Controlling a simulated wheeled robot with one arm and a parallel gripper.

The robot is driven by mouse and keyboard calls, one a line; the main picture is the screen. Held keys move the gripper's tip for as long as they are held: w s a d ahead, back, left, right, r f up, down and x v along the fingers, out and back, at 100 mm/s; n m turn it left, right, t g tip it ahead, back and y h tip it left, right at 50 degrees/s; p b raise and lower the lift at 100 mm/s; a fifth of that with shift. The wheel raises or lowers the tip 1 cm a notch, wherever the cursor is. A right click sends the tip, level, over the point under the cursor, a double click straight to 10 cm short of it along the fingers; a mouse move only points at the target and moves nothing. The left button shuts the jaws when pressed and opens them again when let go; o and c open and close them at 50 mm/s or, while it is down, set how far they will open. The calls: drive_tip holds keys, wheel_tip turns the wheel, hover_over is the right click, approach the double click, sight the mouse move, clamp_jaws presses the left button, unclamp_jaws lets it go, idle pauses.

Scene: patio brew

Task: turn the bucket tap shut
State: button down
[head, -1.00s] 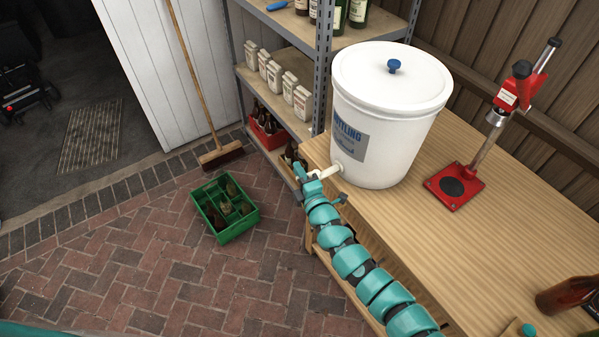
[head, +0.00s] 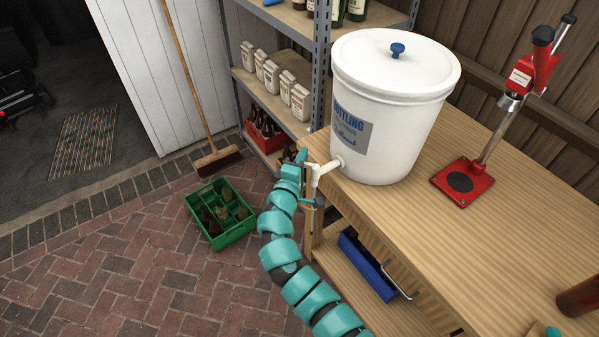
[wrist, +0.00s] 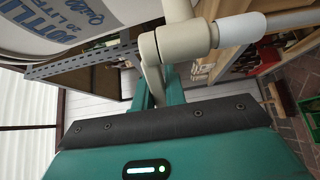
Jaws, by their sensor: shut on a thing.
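The white bucket (head: 391,120) with a lid and blue knob stands on the wooden bench. Its cream tap (head: 328,168) sticks out low on the left side, over the bench edge. In the wrist view the tap body (wrist: 186,40) is close, with a tube running right from it. The tap's cream lever (wrist: 149,52) reaches down between my teal fingers. My gripper (head: 303,160) is at the tap's outer end, and in the wrist view my gripper (wrist: 158,88) is shut on the lever. The fingertips are partly hidden behind the lever.
The wooden bench (head: 510,240) carries a red capper (head: 465,182) right of the bucket. Metal shelving (head: 322,60) stands behind.

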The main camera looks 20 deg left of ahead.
drive_tip(key=m+g+h+b, duration=0.1)
drive_tip(key=m+h+b, duration=0.1)
drive_tip(key=h+b, duration=0.1)
drive_tip(key=w+d+m+g+h+b, duration=0.1)
drive_tip(key=m+h+b, duration=0.1)
drive_tip(key=h+b, duration=0.2)
drive_tip(key=w+d+m+g+h+b, duration=0.1)
drive_tip(key=m+h+b, duration=0.2)
drive_tip(key=b, duration=0.4)
drive_tip(key=shift+w+f+h, duration=0.15)
drive_tip(key=shift+f+h, duration=0.05)
drive_tip(key=shift+h, duration=0.1)
drive_tip(key=shift+g, duration=0.3)
drive_tip(key=shift+d+r+m+g+h+b, duration=0.15)
drive_tip(key=shift+r+m+g+h+b, duration=0.15)
drive_tip(key=shift+m+h+b, duration=0.3)
drive_tip(key=c, duration=1.4)
unclamp_jaws()
drive_tip(key=shift+w+f, duration=0.1)
drive_tip(key=shift+c, duration=0.2)
drive_tip(key=v, duration=1.7)
drive_tip(key=shift+s+b, duration=0.3)
drive_tip(key=shift+b, duration=0.05)
